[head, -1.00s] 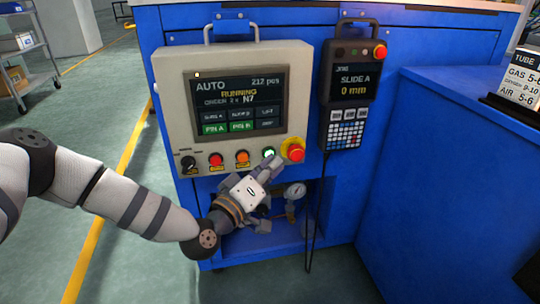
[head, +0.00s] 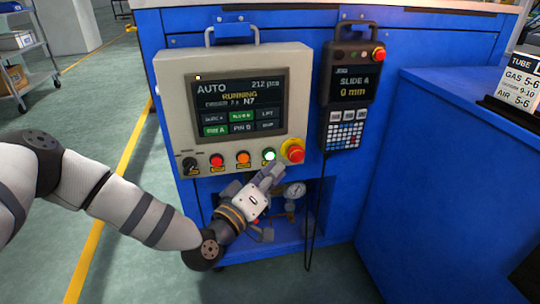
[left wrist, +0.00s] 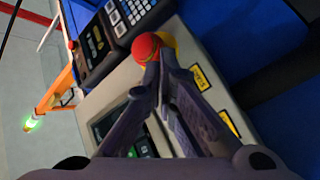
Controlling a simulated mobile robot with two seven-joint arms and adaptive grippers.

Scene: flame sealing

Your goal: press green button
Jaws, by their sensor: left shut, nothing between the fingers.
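The green button (head: 269,154) is a small lit knob in the bottom row of the beige control panel (head: 168,105), left of the red emergency stop (head: 293,150). My left gripper (head: 277,168) is shut and empty, just below the green button and the emergency stop in the head view. A small gap to the green button shows there. In the left wrist view the closed fingertips (left wrist: 160,68) overlap the lower edge of the emergency stop (left wrist: 146,46); I cannot tell whether they touch it. The green button cannot be made out there. My right gripper is not in view.
A red button (head: 216,160), an orange button (head: 243,158) and a black knob (head: 189,165) share the row. A handheld pendant (head: 349,95) hangs to the right, its cable trailing down. A gauge (head: 294,190) sits in the recess below. A blue cabinet (head: 450,180) stands at right.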

